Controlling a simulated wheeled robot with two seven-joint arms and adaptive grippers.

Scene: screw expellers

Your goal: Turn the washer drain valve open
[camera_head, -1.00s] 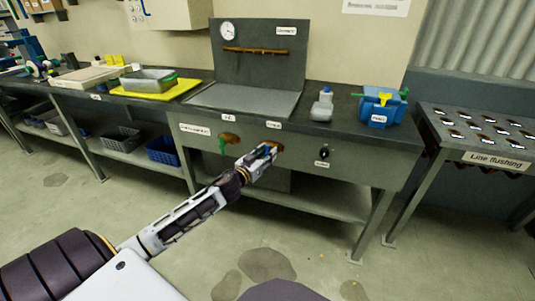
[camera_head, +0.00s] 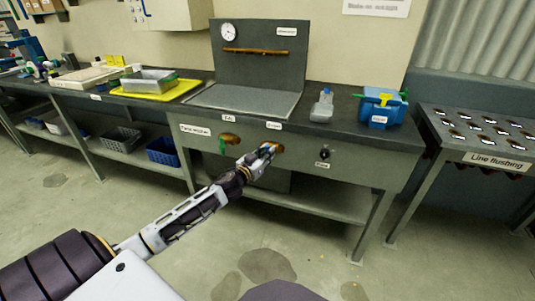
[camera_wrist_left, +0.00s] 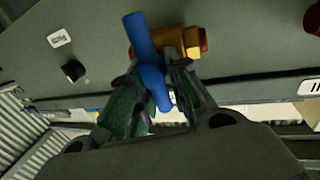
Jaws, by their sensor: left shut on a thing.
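The drain valve is a brass body (camera_wrist_left: 172,40) with a blue lever handle (camera_wrist_left: 146,48), on the front panel of the parts washer (camera_head: 350,165). In the head view the brass of the drain valve (camera_head: 279,148) shows just beyond my left gripper (camera_head: 266,152). In the left wrist view my left gripper (camera_wrist_left: 155,78) is shut on the blue handle, with one dark green finger on each side. The handle lies tilted across the front of the brass body and sticks out past the fingers at both ends. My right gripper is not in view.
Left of the drain valve is a brass fill valve with a green handle (camera_head: 223,145). Right of it is a black knob (camera_head: 324,153). A clear bottle (camera_head: 322,105) and a blue vise-like device (camera_head: 381,108) stand on the worktop. The floor in front is free.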

